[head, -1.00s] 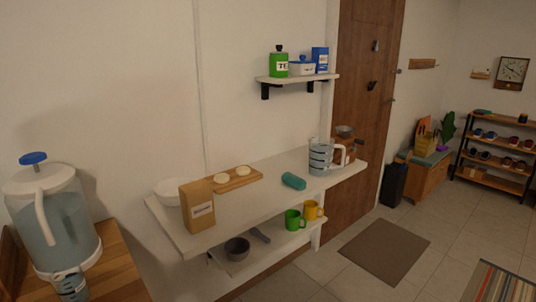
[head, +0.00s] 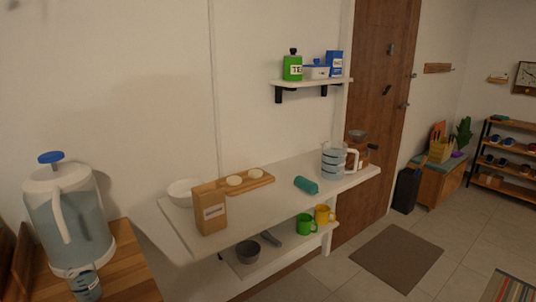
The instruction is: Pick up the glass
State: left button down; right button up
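A small glass (head: 86,285) with blue-grey bands stands on the wooden counter at the lower left, right in front of the large water dispenser (head: 75,222). The dispenser has a white handle and a blue knob on top. The bottom of the glass is close to the frame's lower edge. A clear measuring jug (head: 333,160) with a white handle stands at the right end of the white wall table. Neither of my grippers shows in the head view.
The white wall table (head: 250,205) holds a brown paper bag (head: 210,210), a white bowl (head: 182,192), a wooden board (head: 255,182) and a teal cylinder (head: 306,185). Green (head: 306,225) and yellow (head: 323,215) mugs stand on its lower shelf. The floor at right is open, with a brown mat (head: 397,258).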

aim_at(82, 277)
jog(key=u, duration=1.35)
